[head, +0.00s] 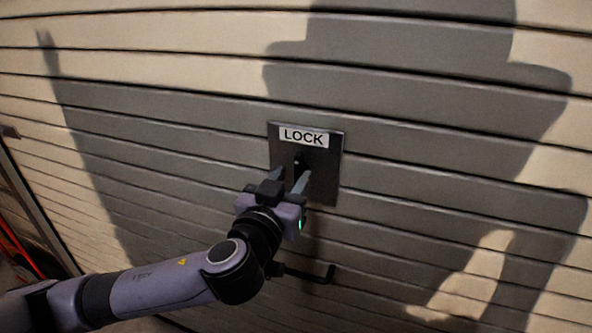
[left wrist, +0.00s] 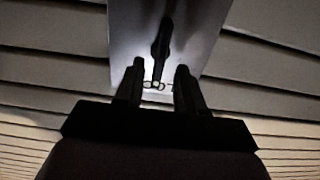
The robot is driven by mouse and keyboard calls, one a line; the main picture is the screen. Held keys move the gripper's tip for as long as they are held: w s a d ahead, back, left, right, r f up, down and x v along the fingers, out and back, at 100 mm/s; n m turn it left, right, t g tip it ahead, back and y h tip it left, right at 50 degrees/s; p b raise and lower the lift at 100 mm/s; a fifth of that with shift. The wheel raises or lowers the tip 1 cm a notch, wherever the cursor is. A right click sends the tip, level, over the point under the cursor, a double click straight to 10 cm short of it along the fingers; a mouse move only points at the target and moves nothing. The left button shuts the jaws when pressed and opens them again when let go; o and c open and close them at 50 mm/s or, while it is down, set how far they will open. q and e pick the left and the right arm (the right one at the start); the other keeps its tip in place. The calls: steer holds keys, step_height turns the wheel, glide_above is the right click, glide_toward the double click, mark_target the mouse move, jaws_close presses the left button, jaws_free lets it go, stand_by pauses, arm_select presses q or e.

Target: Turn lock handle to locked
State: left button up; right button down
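The square dark lock plate (head: 325,175) is mounted on the slatted garage door, with a white LOCK label (head: 303,137) at its top. The small dark lock handle (head: 298,158) shows just below the label, partly hidden by my gripper. In the left wrist view the lock handle (left wrist: 162,42) is a slim dark bar across the plate (left wrist: 205,20), its thin end near the label. My left gripper (head: 290,177) is in front of the plate, fingers apart. The wrist view shows the fingers (left wrist: 160,68) on either side of the handle's line, with gaps. My right gripper is out of view.
The horizontally slatted garage door (head: 430,160) fills most of the view. A black bar handle (head: 318,276) sticks out below the plate, close to my left arm. Red and dark items (head: 18,245) stand at the far left edge. My shadow falls across the door.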

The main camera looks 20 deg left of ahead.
mark_target(300, 172)
arm_select(q)
steer(key=shift+w, duration=1.15)
steer(key=shift+c, duration=0.3)
jaws_close()
